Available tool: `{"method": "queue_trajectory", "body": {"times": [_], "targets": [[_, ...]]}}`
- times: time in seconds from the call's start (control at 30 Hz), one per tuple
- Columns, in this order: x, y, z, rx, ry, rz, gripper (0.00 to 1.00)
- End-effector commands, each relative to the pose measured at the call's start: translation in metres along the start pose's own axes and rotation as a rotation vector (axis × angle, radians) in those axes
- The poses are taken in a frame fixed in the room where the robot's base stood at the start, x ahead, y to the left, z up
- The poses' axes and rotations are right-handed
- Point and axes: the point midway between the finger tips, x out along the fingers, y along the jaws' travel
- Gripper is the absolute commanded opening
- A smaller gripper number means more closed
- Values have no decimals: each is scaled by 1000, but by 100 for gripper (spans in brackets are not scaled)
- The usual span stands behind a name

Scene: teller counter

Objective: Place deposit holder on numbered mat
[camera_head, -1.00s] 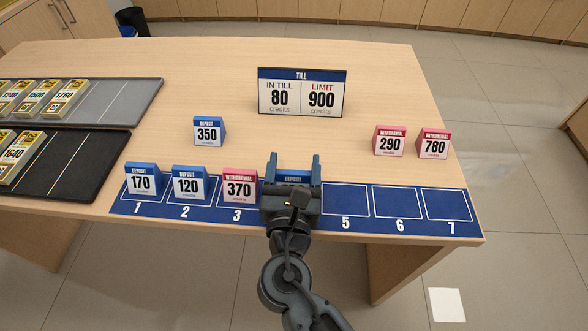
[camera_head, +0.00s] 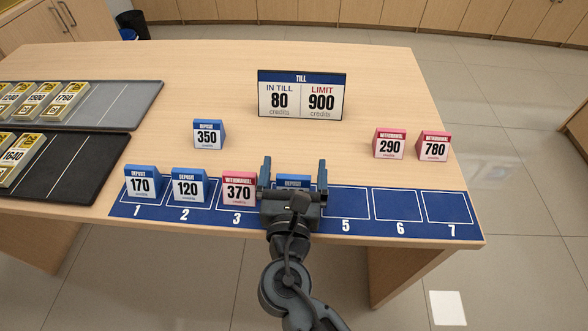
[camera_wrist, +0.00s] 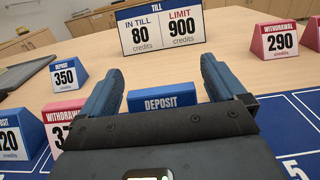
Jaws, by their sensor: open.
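A blue deposit holder (camera_head: 293,181) stands at the fourth square of the blue numbered mat (camera_head: 345,228). It lies between the open fingers of my gripper (camera_head: 293,172), and my gripper hides its number. The wrist view shows the top of this holder (camera_wrist: 161,102) between the fingers (camera_wrist: 158,88), with gaps on both sides. Deposit 170 (camera_head: 141,184) stands on square 1, deposit 120 (camera_head: 188,187) on square 2 and withdrawal 370 (camera_head: 239,190) on square 3. Deposit 350 (camera_head: 209,135) stands on the table behind the mat. Squares 5, 6 and 7 are empty.
Withdrawal 290 (camera_head: 389,145) and withdrawal 780 (camera_head: 433,147) stand behind the mat at the right. The till sign (camera_head: 301,95) reads 80 in till, limit 900. A grey tray (camera_head: 130,98) and a black tray (camera_head: 85,165) with yellow-topped blocks lie at the left.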

Motion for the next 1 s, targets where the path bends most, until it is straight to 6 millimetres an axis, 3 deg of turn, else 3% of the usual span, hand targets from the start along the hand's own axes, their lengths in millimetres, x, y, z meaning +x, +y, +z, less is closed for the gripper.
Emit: {"method": "queue_trajectory", "body": {"times": [0.17,0.6,0.8,1.0], "targets": [[-20,0,1,-1,1,3,97],[-103,0,1,0,1,1,97],[-118,0,1,0,0,0,97],[-121,0,1,0,0,0,97]]}}
